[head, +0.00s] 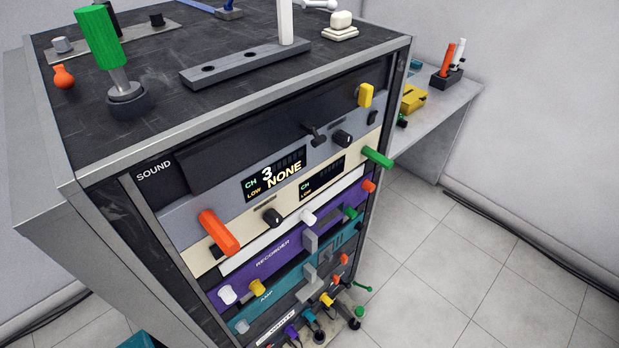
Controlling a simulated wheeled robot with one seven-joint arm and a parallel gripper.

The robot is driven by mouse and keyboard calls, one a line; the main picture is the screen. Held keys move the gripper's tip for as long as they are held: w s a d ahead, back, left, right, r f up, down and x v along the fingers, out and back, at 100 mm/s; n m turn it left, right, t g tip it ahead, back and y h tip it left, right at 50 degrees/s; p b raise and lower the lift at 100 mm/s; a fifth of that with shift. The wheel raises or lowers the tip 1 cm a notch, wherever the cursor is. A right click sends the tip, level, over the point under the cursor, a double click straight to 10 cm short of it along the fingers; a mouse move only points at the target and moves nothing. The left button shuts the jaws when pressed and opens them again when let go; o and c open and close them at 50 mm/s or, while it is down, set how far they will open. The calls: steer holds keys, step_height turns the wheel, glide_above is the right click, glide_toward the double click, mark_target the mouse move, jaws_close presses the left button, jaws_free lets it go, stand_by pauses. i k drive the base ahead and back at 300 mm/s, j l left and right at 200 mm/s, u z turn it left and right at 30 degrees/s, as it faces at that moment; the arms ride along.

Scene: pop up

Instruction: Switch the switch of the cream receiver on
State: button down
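The cream receiver (245,222) is a cream panel in the rack, just below a grey receiver (205,197). Its display (321,179) is lit with "CH" and "LOW". A black knob (272,217) is left of the display. A small dark part at the panel's left end (214,251), partly behind an orange rod (218,232), may be its switch; its position cannot be told. A green rod (377,157) sticks out at the right end. My gripper is not in view.
The grey receiver's display (272,176) reads "3 NONE"; a yellow rod (365,95) sticks out at its right. Below are a purple recorder (270,258) and teal amp (290,287) with protruding knobs. Several items stand on the rack top (160,120). Floor (460,260) at right is clear.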

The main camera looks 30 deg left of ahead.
mark_target(217, 253)
steer(key=i+l+u, duration=0.9)
steer(key=l, duration=0.25)
steer(key=k+l+u, duration=0.2)
steer(key=l, duration=0.2)
steer(key=l+u, duration=0.2)
steer(key=l, duration=0.2)
